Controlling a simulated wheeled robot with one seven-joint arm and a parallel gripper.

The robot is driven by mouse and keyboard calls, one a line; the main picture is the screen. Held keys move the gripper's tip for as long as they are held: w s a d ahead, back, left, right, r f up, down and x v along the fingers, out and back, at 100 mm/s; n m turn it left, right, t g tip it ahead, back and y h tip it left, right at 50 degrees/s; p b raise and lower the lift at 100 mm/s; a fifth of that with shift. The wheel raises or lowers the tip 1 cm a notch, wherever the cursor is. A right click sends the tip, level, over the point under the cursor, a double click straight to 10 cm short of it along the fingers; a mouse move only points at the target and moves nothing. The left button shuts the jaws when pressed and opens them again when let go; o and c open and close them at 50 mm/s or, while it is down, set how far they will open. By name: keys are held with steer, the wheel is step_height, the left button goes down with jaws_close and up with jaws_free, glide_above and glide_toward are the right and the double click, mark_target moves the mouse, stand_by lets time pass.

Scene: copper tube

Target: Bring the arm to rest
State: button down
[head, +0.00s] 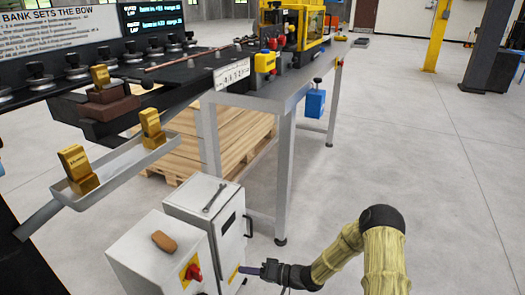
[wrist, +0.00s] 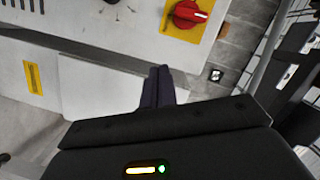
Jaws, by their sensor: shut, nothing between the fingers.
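My gripper (head: 258,270) is at the end of my arm, low in the head view, with the arm bent at the elbow. Its fingers are together with nothing between them. In the head view the fingertips point left, close to the front of a grey cabinet (head: 180,225). I cannot tell whether they touch it. In the wrist view my gripper (wrist: 158,85) shows its dark fingers closed, with the cabinet face (wrist: 105,90) beyond them.
A red rotary switch (head: 193,272) on a yellow plate is left of my gripper; it also shows in the wrist view (wrist: 188,13). A wrench (head: 214,198) and a brown object (head: 164,241) lie on the cabinets. A steel bench (head: 285,95) stands behind. Open floor (head: 420,150) lies right.

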steer(key=w+d+r+t+h, duration=0.1)
steer(key=d+r+h, duration=0.4)
steer(key=d+h, duration=0.15)
steer(key=w+d+r+t+h, duration=0.1)
steer(key=d+r+t+h, duration=0.1)
steer(key=d+r+h, duration=0.35)
steer(key=s+d+r+m+g+h, duration=0.2)
steer(key=s+d+r, duration=0.3)
steer(key=s, duration=0.5)
steer(key=s+d+r+m+g+h, duration=0.15)
steer(key=s+d+r, duration=0.35)
steer(key=s, duration=0.5)
steer(key=w+p+v, duration=0.3)
steer(key=p+v, duration=1.1)
steer(key=w+a+r+p+v, duration=0.1)
steer(key=w+p+v, duration=0.2)
steer(key=p+v, duration=1.1)
steer(key=shift+w+a+r+h+p, duration=0.3)
steer(key=shift+w+h+p, duration=0.1)
steer(key=shift+p, duration=0.3)
